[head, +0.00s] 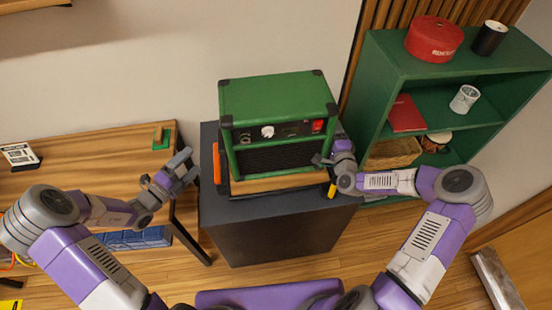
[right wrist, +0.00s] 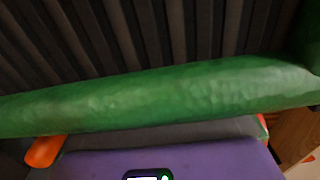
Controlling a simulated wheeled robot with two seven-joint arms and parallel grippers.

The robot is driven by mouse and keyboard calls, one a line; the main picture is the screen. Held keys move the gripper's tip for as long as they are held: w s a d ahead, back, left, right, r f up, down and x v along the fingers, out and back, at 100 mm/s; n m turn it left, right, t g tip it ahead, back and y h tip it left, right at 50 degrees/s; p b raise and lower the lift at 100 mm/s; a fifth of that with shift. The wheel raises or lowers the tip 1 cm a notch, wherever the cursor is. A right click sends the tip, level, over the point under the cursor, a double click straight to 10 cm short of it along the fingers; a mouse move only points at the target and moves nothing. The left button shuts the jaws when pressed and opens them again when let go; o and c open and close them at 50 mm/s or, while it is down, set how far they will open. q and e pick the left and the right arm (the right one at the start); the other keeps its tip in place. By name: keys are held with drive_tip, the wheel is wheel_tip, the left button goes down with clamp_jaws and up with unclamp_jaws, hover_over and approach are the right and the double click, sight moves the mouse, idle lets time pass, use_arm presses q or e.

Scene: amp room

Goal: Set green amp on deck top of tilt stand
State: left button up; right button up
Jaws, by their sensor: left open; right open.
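The green amp (head: 278,98) with black corners, a dark grille and a control panel is upright in the middle of the head view. It appears to rest on the wooden deck of the tilt stand (head: 275,183), which is on a dark cabinet. Most of the stand is hidden under the amp. My right gripper (head: 322,160) is open at the amp's right side; I cannot tell if it touches. In the right wrist view a green edge of the amp (right wrist: 160,95) crosses close to the camera. My left gripper (head: 178,168) is open and empty, left of the cabinet and apart from the amp.
The dark cabinet (head: 275,230) has an orange object (head: 217,163) at its left edge. A wooden table (head: 90,160) stands at left. A green shelf (head: 385,65) at right holds a red round case (head: 433,38) and a black cup (head: 490,38).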

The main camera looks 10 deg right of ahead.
drive_tip(key=shift+o, duration=1.1)
drive_tip(key=d, duration=0.7)
drive_tip(key=shift+s, duration=0.25)
